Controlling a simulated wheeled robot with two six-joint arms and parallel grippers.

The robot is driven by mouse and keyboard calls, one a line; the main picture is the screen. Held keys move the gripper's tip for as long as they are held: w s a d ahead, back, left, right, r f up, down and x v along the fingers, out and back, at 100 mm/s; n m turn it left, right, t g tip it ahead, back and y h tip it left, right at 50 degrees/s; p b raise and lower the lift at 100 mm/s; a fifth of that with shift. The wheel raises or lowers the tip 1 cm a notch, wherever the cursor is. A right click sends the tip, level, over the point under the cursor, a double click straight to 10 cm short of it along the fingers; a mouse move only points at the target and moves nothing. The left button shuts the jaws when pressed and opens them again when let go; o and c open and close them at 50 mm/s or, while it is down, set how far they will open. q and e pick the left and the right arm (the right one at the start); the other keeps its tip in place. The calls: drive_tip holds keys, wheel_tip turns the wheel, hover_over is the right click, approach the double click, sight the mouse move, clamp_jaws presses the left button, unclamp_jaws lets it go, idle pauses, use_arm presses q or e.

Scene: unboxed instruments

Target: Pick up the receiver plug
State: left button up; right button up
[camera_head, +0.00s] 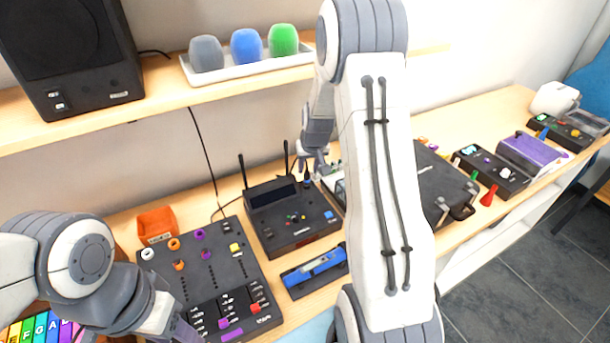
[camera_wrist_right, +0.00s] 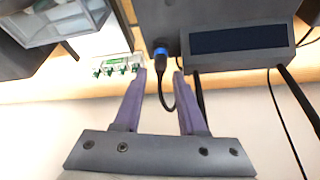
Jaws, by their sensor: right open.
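The receiver (camera_head: 290,213) is a black box with two antennas and a dark display, on the table in the head view. It also shows at the top of the wrist view (camera_wrist_right: 210,15). The receiver plug (camera_wrist_right: 161,53) has a blue ring and a black cable that loops down between my right fingers. My right gripper (camera_wrist_right: 160,73) is open, its fingertips on either side of the cable, just short of the blue ring. In the head view my right gripper (camera_head: 314,162) hangs behind the receiver's right rear corner. My left gripper (camera_head: 182,330) is partly cut off at the bottom edge.
A black mixer panel (camera_head: 215,265) and an orange bin (camera_head: 156,224) lie left of the receiver. A blue device (camera_head: 315,270) lies in front. A black case (camera_head: 440,180) stands to the right. A shelf (camera_head: 160,105) runs above the table's back. A small green-and-white part (camera_wrist_right: 118,66) shows left of my right fingers.

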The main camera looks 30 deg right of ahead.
sight(308, 174)
drive_tip(key=shift+w+d+f, duration=0.1)
drive_tip(key=shift+f, duration=0.4)
drive_tip(key=shift+p+x, duration=0.8)
drive_tip(key=shift+x, duration=1.5)
clamp_jaws()
